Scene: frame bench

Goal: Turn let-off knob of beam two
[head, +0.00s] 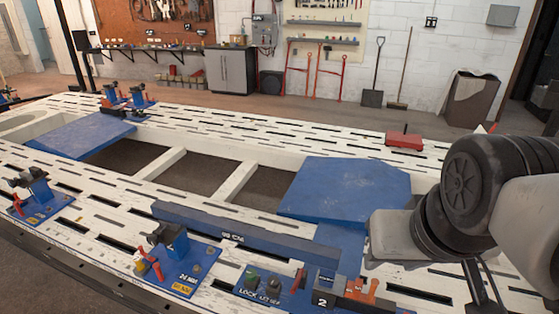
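The panel with the "2" label (322,301) is a blue plate at the bottom centre-right. It carries a dark knob (273,286) by the "LET OFF" lettering and a dark greenish knob (250,279) by "LOCK". A red handle (299,278) stands to their right. A long dark blue beam (235,236) with white lettering lies behind the panel, its right end at a blue upright. My arm comes in from the right, above and right of the panel. My gripper's fingers cannot be made out.
The white slotted bench (110,210) has open gaps in its middle. Blue plates (345,190) lie on it. Another blue mount (180,262) with an orange-red handle stands left of the panel. A red box (404,141) sits at the bench's far edge.

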